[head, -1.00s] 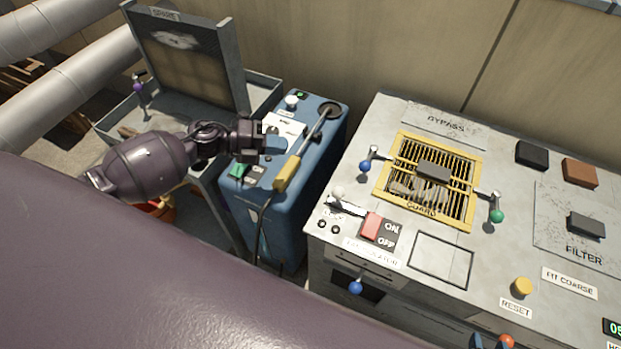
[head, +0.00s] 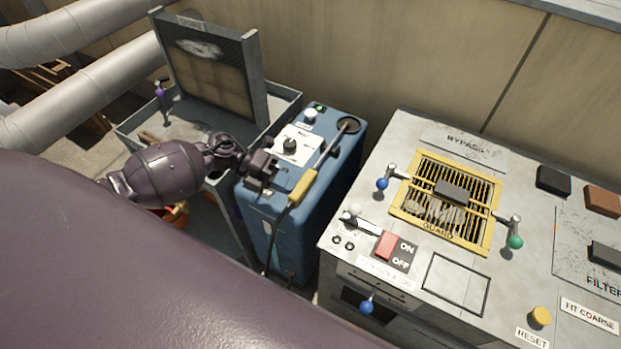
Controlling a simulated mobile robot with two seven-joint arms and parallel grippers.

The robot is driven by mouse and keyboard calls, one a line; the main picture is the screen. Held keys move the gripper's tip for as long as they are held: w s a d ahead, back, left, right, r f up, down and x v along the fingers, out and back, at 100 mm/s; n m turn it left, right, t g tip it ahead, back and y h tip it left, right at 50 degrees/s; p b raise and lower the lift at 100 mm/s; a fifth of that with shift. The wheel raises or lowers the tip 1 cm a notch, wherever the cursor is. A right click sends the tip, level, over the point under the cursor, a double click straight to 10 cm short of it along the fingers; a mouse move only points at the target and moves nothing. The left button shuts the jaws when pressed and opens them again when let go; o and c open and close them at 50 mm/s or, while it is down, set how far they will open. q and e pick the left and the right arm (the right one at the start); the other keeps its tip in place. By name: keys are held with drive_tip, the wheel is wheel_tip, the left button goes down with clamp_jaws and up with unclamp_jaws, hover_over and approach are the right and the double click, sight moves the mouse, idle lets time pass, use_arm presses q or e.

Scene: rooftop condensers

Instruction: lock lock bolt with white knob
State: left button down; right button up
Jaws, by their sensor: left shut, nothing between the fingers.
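The lock bolt with the white knob (head: 355,210) is at the left edge of the grey console top, beside the red isolator switch (head: 386,245). The white ball is at the upper end of a short metal lever next to a dark slot. I cannot tell the exact bolt position. My left gripper (head: 268,178) is shut and empty, over the near-left part of the blue machine's top. It is well to the left of the white knob and apart from it. My right gripper is not in view.
The blue machine (head: 285,235) carries a yellow-handled wand (head: 303,188) and a dial (head: 289,146). The yellow guard grille (head: 412,222) has bolts with a blue knob (head: 382,184) and a green knob (head: 516,242). A blue-knobbed lever (head: 366,307) juts from the console front.

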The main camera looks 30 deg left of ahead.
use_arm(q)
drive_tip(key=x, duration=0.4)
drive_tip(key=r+x, duration=0.1)
drive_tip(key=x, duration=0.3)
drive_tip(key=r+x, duration=0.1)
drive_tip(key=x, duration=0.3)
drive_tip(key=shift+w+d+f+p, duration=0.1)
drive_tip(key=shift+d+p, duration=0.3)
drive_tip(key=shift+d, duration=0.2)
